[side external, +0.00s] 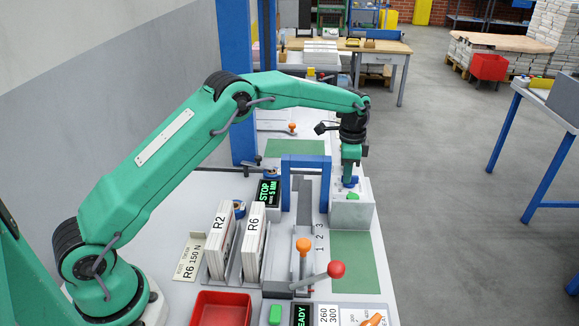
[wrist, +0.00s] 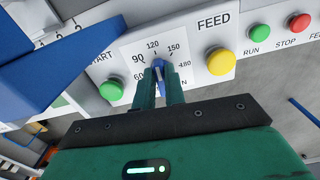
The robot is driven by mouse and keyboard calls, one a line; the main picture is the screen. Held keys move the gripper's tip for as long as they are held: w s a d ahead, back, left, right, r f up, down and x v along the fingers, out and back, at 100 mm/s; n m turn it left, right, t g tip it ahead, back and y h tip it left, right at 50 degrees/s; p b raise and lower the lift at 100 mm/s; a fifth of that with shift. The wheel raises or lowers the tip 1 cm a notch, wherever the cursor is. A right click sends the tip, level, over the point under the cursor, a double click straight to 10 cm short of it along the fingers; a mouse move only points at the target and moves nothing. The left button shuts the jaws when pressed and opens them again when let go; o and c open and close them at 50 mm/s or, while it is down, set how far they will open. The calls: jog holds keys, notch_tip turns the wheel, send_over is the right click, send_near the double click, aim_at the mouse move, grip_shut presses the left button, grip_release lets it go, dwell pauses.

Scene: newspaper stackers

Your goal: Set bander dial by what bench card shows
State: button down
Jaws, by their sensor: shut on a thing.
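The bander dial is a blue knob (wrist: 158,66) on a white scale plate (wrist: 133,50) marked 60, 90, 120, 150, 180 and N. My gripper (wrist: 159,72) is shut on this knob, one finger on each side. The knob's tip points up the scale, near 120 to 150; the exact mark is hard to tell. In the side view my gripper (side external: 350,180) reaches down to the blue knob on top of the white bander box (side external: 352,210). The bench card (side external: 190,258) lies at the left and reads "R6 150 N".
A blue arch (side external: 304,160) stands left of the bander box. Green (wrist: 108,90), yellow (wrist: 220,62) and red (wrist: 299,22) buttons sit near the dial. Paper stacks marked R2 (side external: 219,240) and R6 (side external: 252,245), a red-knobbed lever (side external: 335,269) and a red bin (side external: 220,308) stand nearer.

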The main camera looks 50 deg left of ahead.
jog(key=m, duration=0.3)
jog(key=shift+w+r+m, duration=0.1)
jog(key=shift+w+m, duration=0.05)
jog(key=shift+m, duration=0.25)
jog(key=m, duration=0.4)
jog(key=shift+w+a, duration=0.1)
jog(key=shift+w, duration=0.05)
jog(key=c, duration=1.5)
grip_release()
jog(key=shift+o, duration=0.2)
notch_tip(320, 180, up, 8)
jog(key=shift+f, duration=0.25)
jog(key=shift+r, duration=0.15)
jog(key=shift+r, duration=0.1)
